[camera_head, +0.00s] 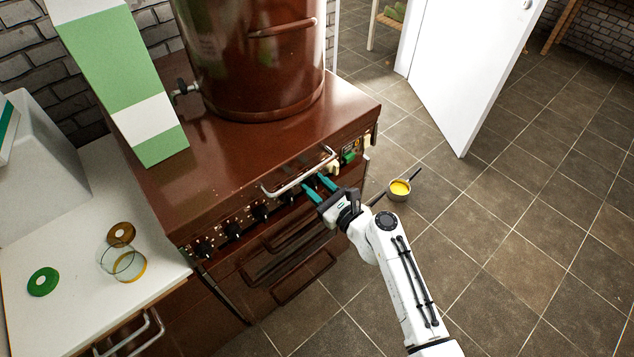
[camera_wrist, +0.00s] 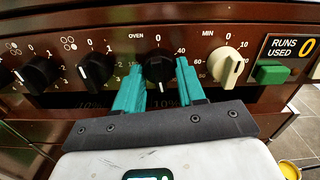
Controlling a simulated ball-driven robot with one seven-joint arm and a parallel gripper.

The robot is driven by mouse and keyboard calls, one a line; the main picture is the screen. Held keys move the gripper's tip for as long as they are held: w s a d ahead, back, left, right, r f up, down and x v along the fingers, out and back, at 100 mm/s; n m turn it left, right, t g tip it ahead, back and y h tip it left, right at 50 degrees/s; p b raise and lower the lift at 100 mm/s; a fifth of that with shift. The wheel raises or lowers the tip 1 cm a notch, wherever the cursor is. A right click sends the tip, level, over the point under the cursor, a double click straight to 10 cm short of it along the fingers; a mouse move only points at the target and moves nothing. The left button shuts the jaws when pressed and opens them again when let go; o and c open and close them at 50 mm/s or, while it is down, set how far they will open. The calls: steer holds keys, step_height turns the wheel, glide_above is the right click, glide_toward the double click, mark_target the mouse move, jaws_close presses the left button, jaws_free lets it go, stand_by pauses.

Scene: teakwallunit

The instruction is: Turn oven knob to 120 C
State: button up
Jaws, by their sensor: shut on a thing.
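The black oven knob (camera_wrist: 160,66) sits below the word OVEN on the dark panel in the wrist view. A 0 shows above it and a 40 at its upper right; the 120 mark cannot be made out.
Several black knobs (camera_wrist: 97,68) line the panel to the left. A cream MIN knob (camera_wrist: 226,66) and a green button (camera_wrist: 270,71) are to the right. A metal rail (camera_head: 298,172) runs along the stove front. A small pot (camera_head: 399,191) stands on the floor.

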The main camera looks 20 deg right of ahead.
steer(key=shift+f+m, duration=0.1)
steer(key=shift+m, duration=0.5)
steer(key=shift+p, duration=0.3)
steer(key=o, duration=1)
steer(key=v, duration=1)
steer(key=shift+s+d, duration=0.1)
steer(key=shift+s, duration=0.3)
